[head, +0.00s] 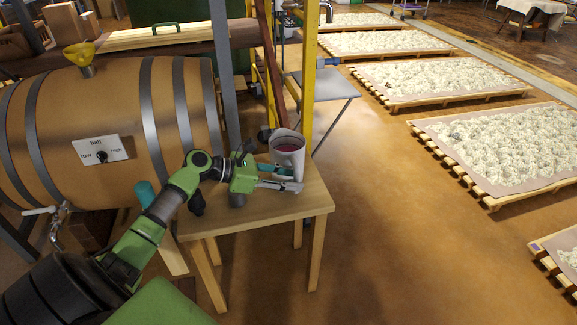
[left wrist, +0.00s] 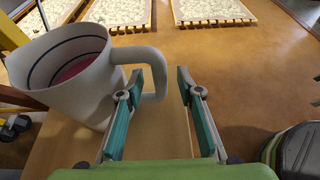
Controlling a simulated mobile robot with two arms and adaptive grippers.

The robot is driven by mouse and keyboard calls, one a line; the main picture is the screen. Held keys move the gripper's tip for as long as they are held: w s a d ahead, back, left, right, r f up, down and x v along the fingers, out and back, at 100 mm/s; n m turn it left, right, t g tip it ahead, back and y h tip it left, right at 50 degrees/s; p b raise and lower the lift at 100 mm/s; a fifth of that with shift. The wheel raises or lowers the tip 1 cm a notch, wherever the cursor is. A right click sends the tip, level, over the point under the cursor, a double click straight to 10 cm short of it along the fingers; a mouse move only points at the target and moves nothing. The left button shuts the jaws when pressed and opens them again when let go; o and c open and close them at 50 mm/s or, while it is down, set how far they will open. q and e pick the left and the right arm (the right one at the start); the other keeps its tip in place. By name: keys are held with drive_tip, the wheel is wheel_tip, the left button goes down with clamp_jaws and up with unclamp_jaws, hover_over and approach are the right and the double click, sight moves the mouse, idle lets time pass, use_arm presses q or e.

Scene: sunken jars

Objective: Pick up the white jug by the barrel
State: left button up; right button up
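The white jug (head: 289,153) stands upright on a small wooden table (head: 225,218) to the right of the barrel (head: 98,118). Something pinkish red shows inside it. In the left wrist view the jug (left wrist: 68,85) is at the upper left, with its handle on the right side. My left gripper (head: 290,179) is low at the jug's near side. In the left wrist view its two fingers (left wrist: 160,74) are apart, one on each side of the handle. Whether either finger touches the handle cannot be told. My right gripper is not in view.
A yellow post (head: 309,70) rises close behind the jug, with a grey folding table (head: 322,84) beyond. A yellow funnel (head: 80,55) sits on the barrel, which has a tap (head: 55,228). Several pale-filled racks (head: 440,78) lie at the right; the floor between is clear.

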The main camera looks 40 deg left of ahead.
use_arm(q)
drive_tip(key=shift+x, duration=1.1)
clamp_jaws()
drive_tip(key=shift+w+r, duration=0.1)
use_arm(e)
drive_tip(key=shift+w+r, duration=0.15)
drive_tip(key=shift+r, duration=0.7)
use_arm(q)
drive_tip(key=shift+r, duration=0.1)
